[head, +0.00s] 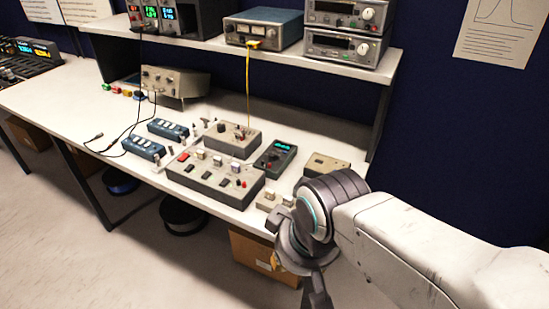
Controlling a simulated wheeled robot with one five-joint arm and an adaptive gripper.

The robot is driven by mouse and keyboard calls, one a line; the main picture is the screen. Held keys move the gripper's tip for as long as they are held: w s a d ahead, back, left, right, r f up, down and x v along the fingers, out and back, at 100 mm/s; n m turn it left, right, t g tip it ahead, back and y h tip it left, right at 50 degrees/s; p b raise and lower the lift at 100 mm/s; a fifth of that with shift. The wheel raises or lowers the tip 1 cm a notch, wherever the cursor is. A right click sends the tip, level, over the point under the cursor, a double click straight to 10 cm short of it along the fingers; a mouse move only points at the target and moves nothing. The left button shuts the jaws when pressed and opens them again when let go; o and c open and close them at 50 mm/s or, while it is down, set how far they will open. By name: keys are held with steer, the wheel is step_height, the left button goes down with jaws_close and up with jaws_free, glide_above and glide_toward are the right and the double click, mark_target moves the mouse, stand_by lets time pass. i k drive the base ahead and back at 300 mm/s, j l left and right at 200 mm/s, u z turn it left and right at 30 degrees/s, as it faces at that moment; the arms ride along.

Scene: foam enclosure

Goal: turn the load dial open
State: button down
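No dial in the head view can be read as the load dial with certainty. A grey box (232,141) on the bench has small dark knobs on top and a yellow cable running up from it. In front of it, a larger beige panel box (214,180) carries several switches and small coloured knobs. My gripper (292,257) is at the bench's front edge, to the right of and nearer than the panel box, apart from both boxes. Its dark parts point down and left, partly hidden by my own wrist. Whether its fingers are open or shut is unclear.
A dark handheld meter (275,157) and a small beige box (326,165) stand right of the grey box. Blue terminal blocks (144,148) and loose leads lie to the left. A shelf (210,42) with instruments overhangs the back. A cardboard box (256,254) is below the bench.

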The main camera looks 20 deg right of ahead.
mark_target(221, 127)
steer(key=i+j+u, duration=0.25)
steer(key=j, duration=0.15)
steer(key=j+u, duration=0.3)
steer(key=i+j+u, duration=0.25)
steer(key=i+l+u, duration=0.2)
steer(key=i+u, duration=0.15)
steer(key=i+l+u, duration=0.55)
